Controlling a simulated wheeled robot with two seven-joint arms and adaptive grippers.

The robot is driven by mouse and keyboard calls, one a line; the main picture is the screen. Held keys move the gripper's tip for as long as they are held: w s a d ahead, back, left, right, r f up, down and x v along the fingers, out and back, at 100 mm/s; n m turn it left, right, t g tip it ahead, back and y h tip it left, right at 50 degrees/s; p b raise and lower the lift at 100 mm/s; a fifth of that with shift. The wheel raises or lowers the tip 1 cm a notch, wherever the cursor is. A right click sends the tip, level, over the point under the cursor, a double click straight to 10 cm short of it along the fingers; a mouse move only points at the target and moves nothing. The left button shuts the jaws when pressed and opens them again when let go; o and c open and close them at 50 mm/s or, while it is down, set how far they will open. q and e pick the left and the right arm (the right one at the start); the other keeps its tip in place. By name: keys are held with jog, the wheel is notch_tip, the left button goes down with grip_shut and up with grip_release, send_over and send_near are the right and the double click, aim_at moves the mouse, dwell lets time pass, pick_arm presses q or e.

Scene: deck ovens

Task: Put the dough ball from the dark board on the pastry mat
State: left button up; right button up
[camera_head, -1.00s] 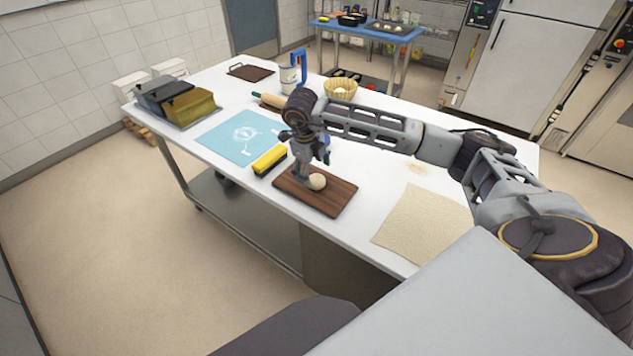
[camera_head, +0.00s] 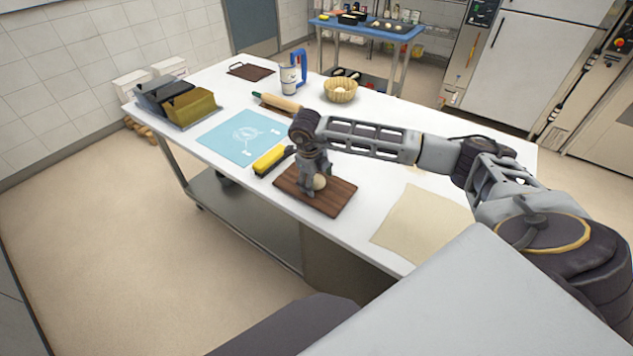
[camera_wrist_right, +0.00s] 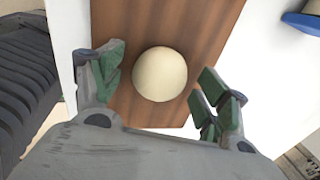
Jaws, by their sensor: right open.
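The pale dough ball (camera_head: 320,182) sits on the dark wooden board (camera_head: 333,203) near the front of the white table. My right gripper (camera_head: 314,187) is low over the board, pointing down at the ball. In the right wrist view the dough ball (camera_wrist_right: 160,74) lies between the open green-padded fingers of my right gripper (camera_wrist_right: 160,88), with a gap on each side. The light blue pastry mat (camera_head: 232,138) lies flat to the left of the board and looks empty. My left gripper is not in view.
A yellow brush (camera_head: 268,160) lies between mat and board. A rolling pin (camera_head: 278,102), a basket (camera_head: 341,91) and a jug (camera_head: 289,80) stand behind. Dark and golden tins (camera_head: 190,106) are at the left corner. A beige cloth (camera_head: 424,226) lies to the right.

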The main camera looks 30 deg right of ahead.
aim_at(316, 182)
jog(key=c, duration=1.1)
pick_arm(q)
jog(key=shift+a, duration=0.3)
pick_arm(e)
jog(key=shift+r, duration=0.1)
jog(key=shift+r, duration=0.8)
notch_tip(316, 182, up, 7)
jog(key=shift+f+b, duration=0.1)
jog(key=shift+b, duration=0.5)
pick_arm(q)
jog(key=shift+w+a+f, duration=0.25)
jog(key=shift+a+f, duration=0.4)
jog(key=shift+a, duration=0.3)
pick_arm(e)
jog(key=shift+r, duration=0.75)
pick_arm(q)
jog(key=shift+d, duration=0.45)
